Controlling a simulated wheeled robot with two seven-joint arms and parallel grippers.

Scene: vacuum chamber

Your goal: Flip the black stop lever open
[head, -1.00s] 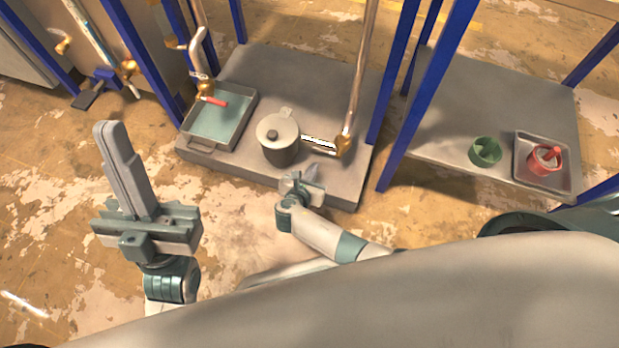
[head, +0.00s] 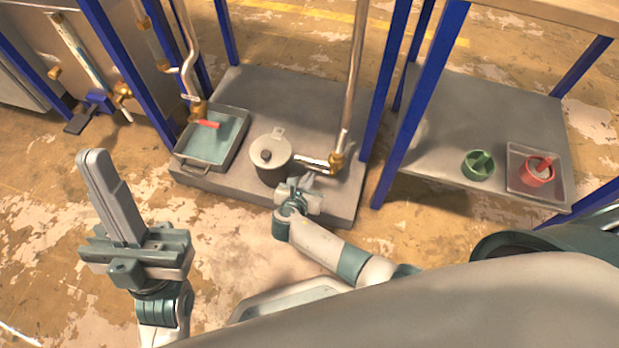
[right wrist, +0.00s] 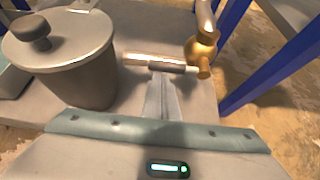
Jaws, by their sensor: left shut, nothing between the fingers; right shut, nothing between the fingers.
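I cannot make out a clear black lever. A short, partly dark bar (right wrist: 178,68) lies beside the brass fitting (right wrist: 201,52) in the right wrist view; whether it is the stop lever I cannot tell. The brass fitting also shows in the head view (head: 337,161), at the foot of a tall metal pipe (head: 354,80). My right gripper (head: 306,179) is shut and empty, close in front of the bar and pipe. Its fingertips (right wrist: 160,72) overlap the bar in the right wrist view; contact is unclear. My left gripper (head: 92,155) is shut and empty, pointing up, far left.
A lidded metal pot (head: 271,158) stands just left of my right gripper. A tray with a red-handled valve (head: 208,124) above it is further left. Blue posts (head: 424,104) rise at right. A black flat piece (head: 80,122) sits by the left frame. Green (head: 478,165) and red (head: 537,171) cups stand right.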

